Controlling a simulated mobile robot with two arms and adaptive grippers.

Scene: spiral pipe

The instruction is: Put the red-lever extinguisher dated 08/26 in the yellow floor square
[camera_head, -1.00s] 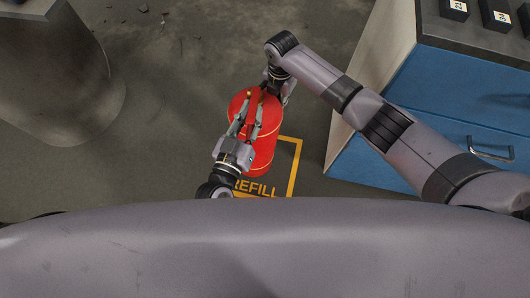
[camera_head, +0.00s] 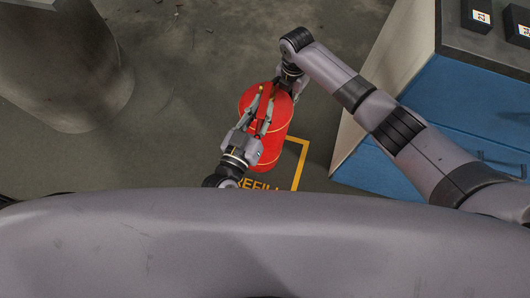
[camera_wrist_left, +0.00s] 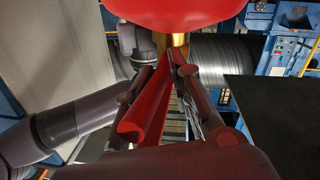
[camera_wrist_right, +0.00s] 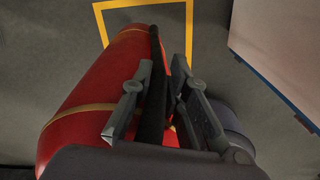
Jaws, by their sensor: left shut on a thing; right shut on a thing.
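The red extinguisher (camera_head: 274,143) hangs or stands between my two grippers and overlaps the yellow floor square (camera_head: 302,160) in the head view. I cannot tell whether its base touches the floor. My left gripper (camera_head: 264,104) is at its top, and the left wrist view shows the fingers shut around a red lever (camera_wrist_left: 140,122) below the brass neck (camera_wrist_left: 178,42). My right gripper (camera_head: 287,84) is at its far side. In the right wrist view it is shut on a black strip, apparently the hose (camera_wrist_right: 155,92), along the red body (camera_wrist_right: 85,110). No date is readable.
The square's REFILL lettering (camera_head: 258,185) is partly covered by my own body. A blue cabinet (camera_head: 440,105) with a pale side stands right of the square. A grey round column (camera_head: 65,70) is at the left. Floor between column and extinguisher is clear.

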